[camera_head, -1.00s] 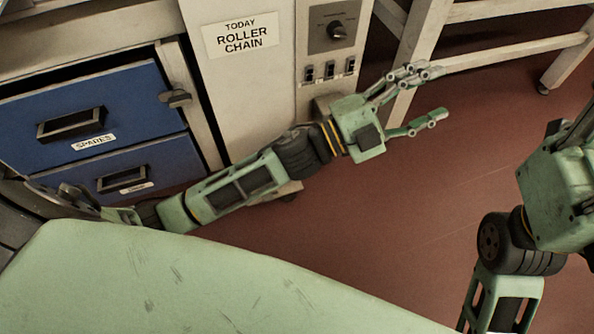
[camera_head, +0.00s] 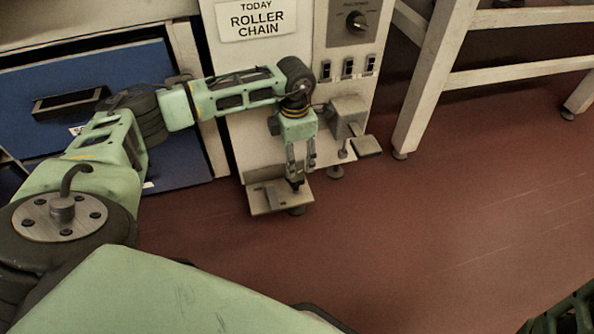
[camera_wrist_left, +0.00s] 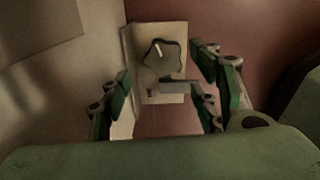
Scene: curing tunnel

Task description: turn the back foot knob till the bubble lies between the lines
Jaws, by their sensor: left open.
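My left gripper (camera_head: 296,177) points down in front of the cream machine, just over a metal foot bracket (camera_head: 268,198) at its base. In the left wrist view my left gripper (camera_wrist_left: 161,82) is open, its fingers spread on both sides of a dark lobed knob (camera_wrist_left: 162,56) with a pale pointer mark. The knob sits on a cream bracket plate (camera_wrist_left: 174,35), beyond the fingertips, and I see no contact. In the head view the gripper largely covers the knob. I cannot make out the bubble or its lines. My right gripper is not in view.
The machine (camera_head: 238,60) carries a dial (camera_head: 356,21) and switches. A metal box (camera_head: 347,113) with a pedal-like plate (camera_head: 366,146) stands right of my gripper. Blue drawers (camera_head: 75,95) are at left, a white frame leg (camera_head: 430,80) at right. The red floor in front is clear.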

